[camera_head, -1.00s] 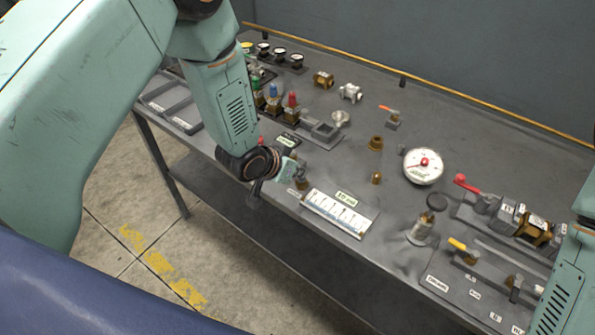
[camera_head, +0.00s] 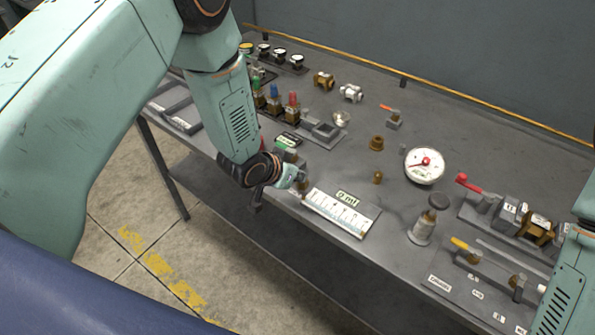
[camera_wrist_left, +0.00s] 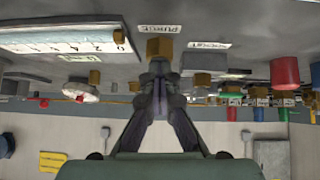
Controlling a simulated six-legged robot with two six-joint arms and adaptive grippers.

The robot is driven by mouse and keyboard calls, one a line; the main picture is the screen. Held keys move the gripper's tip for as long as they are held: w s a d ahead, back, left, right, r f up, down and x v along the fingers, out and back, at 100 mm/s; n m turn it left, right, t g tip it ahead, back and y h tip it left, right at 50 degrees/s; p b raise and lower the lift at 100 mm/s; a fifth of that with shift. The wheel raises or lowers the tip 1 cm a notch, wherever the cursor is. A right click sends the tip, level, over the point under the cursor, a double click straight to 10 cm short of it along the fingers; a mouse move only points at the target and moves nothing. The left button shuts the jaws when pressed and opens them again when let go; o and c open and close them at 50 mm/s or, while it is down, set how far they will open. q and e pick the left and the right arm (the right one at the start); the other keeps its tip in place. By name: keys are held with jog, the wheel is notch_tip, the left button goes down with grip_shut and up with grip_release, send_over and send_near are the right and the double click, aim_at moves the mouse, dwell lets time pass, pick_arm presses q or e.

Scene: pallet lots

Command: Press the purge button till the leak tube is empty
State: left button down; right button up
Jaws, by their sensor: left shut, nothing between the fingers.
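The purge button is likely the brass block (camera_wrist_left: 160,47) beside the PURGE label (camera_wrist_left: 160,29) in the upside-down left wrist view. My left gripper (camera_wrist_left: 159,68) is shut and empty, its fingertips right in front of that block; whether they touch cannot be told. In the head view my left gripper (camera_head: 300,181) is low at the bench's front edge, left of the white graduated panel (camera_head: 341,212), and hides the button. This panel seems to hold the leak tube; its fill level is too small to read. My right gripper is out of view.
A round white gauge (camera_head: 424,165) and a grey flask-like fitting (camera_head: 421,230) stand right of the panel. Coloured-top valves (camera_head: 274,98) stand behind my left arm. A red-handled valve (camera_head: 475,186) is at the right. The grey bench (camera_head: 330,255) ends just before the panel.

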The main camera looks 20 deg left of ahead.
pick_arm(q)
jog(key=shift+s+f, duration=0.35)
jog(key=r+p, duration=0.2)
jog(key=r, duration=0.1)
jog(key=w+r+p, duration=0.1)
jog(key=r+p, duration=0.1)
jog(key=shift+a, duration=0.1)
jog(key=v, duration=1)
jog(key=shift+b, duration=0.35)
jog(key=shift+w+f, duration=0.1)
jog(key=shift+w, duration=0.05)
jog(key=s+a+f+n+g+y+b, duration=0.1)
jog(key=s+f+g+b, duration=0.3)
jog(key=s+f, duration=1.2)
jog(key=s+a+f+n+g+y+b, duration=0.2)
jog(key=s+f+n+g+b, duration=0.1)
jog(key=s+f+b, duration=0.9)
jog(key=s+f+g, duration=0.1)
jog(key=s+f, duration=0.2)
jog(key=f, duration=0.1)
jog(key=shift+s, duration=0.35)
jog(key=shift+a, duration=0.1)
